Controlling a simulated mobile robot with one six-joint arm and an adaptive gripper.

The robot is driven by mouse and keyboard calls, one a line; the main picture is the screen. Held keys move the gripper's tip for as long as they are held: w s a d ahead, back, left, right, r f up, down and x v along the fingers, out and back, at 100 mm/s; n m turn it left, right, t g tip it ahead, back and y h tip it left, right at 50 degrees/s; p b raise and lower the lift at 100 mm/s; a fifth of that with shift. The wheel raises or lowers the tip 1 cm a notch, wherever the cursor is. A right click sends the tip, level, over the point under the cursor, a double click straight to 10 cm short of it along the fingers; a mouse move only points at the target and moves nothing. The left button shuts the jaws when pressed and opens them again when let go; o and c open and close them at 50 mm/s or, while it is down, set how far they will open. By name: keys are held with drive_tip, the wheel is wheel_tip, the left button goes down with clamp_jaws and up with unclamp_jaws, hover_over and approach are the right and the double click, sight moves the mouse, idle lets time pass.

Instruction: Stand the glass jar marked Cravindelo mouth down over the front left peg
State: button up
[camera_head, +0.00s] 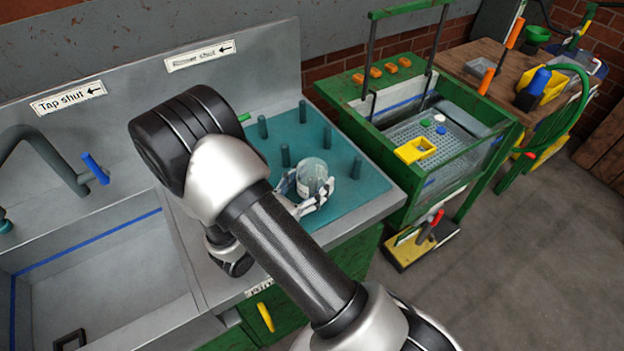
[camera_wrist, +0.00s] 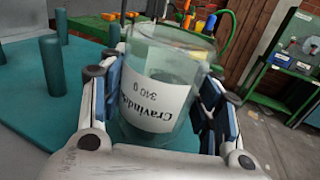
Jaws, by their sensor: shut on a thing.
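The clear glass jar (camera_head: 314,174) is held by my gripper (camera_head: 306,196) above the front part of the teal peg mat (camera_head: 338,202). In the wrist view its white label (camera_wrist: 158,103) reads Cravindelo, 340 g, upside down, and the jar (camera_wrist: 172,50) sits between the two fingers (camera_wrist: 160,110). Which end is the mouth is not clear. Upright teal pegs stand behind and beside it: a back left peg (camera_head: 262,127), a back right peg (camera_head: 302,112), a middle left peg (camera_head: 285,156), a middle right peg (camera_head: 327,138) and a front right peg (camera_head: 356,167). The front left peg is not distinguishable.
A sink (camera_head: 100,285) with a tap (camera_head: 45,150) lies to the left. A green-framed basin (camera_head: 440,165) with a yellow tray (camera_head: 414,150) stands to the right. A steel back wall (camera_head: 225,85) rises behind the mat. My arm covers part of the mat's left side.

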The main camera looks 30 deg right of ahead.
drive_tip(key=o, duration=1.4)
drive_tip(key=shift+c, duration=0.2)
drive_tip(key=shift+a, duration=0.15)
drive_tip(key=v, duration=1.1)
drive_tip(key=shift+s+a, duration=0.15)
drive_tip(key=shift+a, duration=0.25)
drive_tip(key=shift+r, duration=0.1)
drive_tip(key=s+d+r+m+g+y, duration=0.5)
drive_tip(key=s+r+m+g+y, duration=0.35)
drive_tip(key=s+m, duration=0.45)
drive_tip(key=s+a+r+m+t+y, duration=0.2)
drive_tip(key=a+r+m+t+y, duration=0.4)
drive_tip(key=r+m+t+y, duration=0.1)
drive_tip(key=shift+s+r+m+y, duration=0.25)
drive_tip(key=shift+r+m+y, duration=0.55)
drive_tip(key=shift+m, duration=0.2)
